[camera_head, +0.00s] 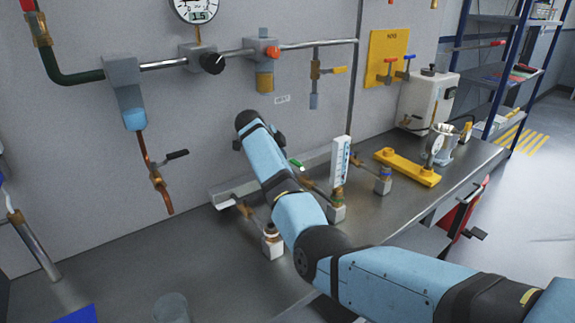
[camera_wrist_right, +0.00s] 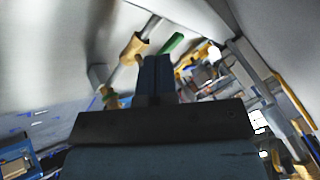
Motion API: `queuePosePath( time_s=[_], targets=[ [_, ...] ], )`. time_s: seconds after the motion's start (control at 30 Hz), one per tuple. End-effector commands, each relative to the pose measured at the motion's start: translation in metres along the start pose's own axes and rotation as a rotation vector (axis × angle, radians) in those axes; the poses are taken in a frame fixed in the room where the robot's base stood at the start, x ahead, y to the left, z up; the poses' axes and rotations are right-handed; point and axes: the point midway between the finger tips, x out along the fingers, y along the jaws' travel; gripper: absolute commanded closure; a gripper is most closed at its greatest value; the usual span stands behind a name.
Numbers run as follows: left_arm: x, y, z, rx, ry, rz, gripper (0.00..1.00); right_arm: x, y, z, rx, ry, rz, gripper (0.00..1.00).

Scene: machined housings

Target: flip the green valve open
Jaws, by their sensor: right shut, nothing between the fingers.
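The green valve handle shows as a small green piece (camera_head: 296,164) just right of my right arm in the head view, over the bench-top pipework. In the right wrist view the green handle (camera_wrist_right: 172,43) lies just beyond my right gripper's fingertips, near a brass fitting (camera_wrist_right: 133,47). My right gripper (camera_wrist_right: 154,62) is shut and empty, its dark fingers pointing at the handle. I cannot tell whether they touch it. In the head view my right arm hides the gripper and part of the valve. My left gripper is not in view.
Valves with white-capped bases, one by a white gauge panel (camera_head: 340,162), stand along the bench. A yellow bracket (camera_head: 407,167) lies to the right. Wall pipes with a black knob (camera_head: 212,63) run behind. A clear beaker (camera_head: 172,308) stands at the front; bare bench (camera_head: 130,255) lies left.

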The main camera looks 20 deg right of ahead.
Motion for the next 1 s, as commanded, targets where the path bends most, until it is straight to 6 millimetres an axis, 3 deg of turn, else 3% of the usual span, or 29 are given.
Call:
queuePosePath(
  time_s=[0.2,0.4,0.6,1.0],
  targets=[
    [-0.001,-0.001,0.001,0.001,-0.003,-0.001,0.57,-0.054,-0.001,0.000,0.001,-0.004,-0.002,1.00],
    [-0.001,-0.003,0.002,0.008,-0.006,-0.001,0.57,-0.084,0.000,0.000,0.000,-0.002,-0.002,1.00],
    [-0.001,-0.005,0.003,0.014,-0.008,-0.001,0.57,-0.095,0.000,0.000,0.000,-0.002,-0.001,1.00],
    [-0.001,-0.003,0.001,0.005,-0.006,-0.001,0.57,-0.095,0.000,0.000,0.001,-0.001,-0.001,1.00]
  ],
)
